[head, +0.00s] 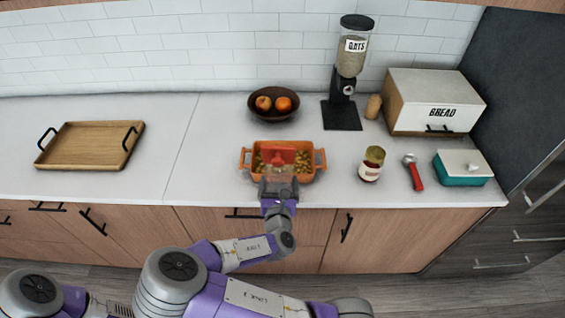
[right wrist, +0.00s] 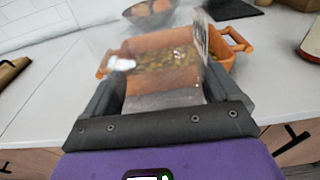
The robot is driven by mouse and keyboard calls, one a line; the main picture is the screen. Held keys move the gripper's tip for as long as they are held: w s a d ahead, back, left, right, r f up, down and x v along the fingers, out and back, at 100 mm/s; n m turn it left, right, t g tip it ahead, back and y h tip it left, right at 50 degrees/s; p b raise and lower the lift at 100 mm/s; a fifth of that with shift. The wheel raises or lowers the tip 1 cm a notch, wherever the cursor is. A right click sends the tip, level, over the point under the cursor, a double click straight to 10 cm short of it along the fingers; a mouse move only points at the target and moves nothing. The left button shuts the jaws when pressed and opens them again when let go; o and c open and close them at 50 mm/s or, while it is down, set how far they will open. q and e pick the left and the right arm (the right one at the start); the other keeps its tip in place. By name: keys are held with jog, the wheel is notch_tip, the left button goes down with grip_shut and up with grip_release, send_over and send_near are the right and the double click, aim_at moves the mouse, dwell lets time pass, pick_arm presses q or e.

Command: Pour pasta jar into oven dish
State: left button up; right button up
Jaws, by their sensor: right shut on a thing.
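The orange oven dish (head: 311,172) stands near the counter's front edge with yellow-green pasta pieces in it. It also shows in the right wrist view (right wrist: 226,57). My right gripper (head: 278,186) is shut on a clear pasta jar (head: 279,172) at the near side of the dish. My left gripper is out of view.
A fruit bowl (head: 273,112) stands behind the dish. A small jar (head: 371,168), a red-handled tool (head: 413,174) and a teal box (head: 462,180) are to the right. An oats dispenser (head: 345,90) and bread box (head: 430,110) stand behind. A wooden tray (head: 88,147) lies left.

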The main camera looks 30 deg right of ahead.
aim_at(279, 182)
jog(key=shift+f+t+h+b, duration=0.45)
jog(key=shift+t+b, duration=0.35)
jog(key=shift+b, duration=0.75)
notch_tip(279, 182, up, 6)
jog(key=p, duration=0.5)
jog(key=shift+f, duration=0.25)
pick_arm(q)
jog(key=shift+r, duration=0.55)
pick_arm(e)
jog(key=shift+f, duration=0.15)
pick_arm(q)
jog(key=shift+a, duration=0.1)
pick_arm(e)
jog(key=shift+f, duration=0.1)
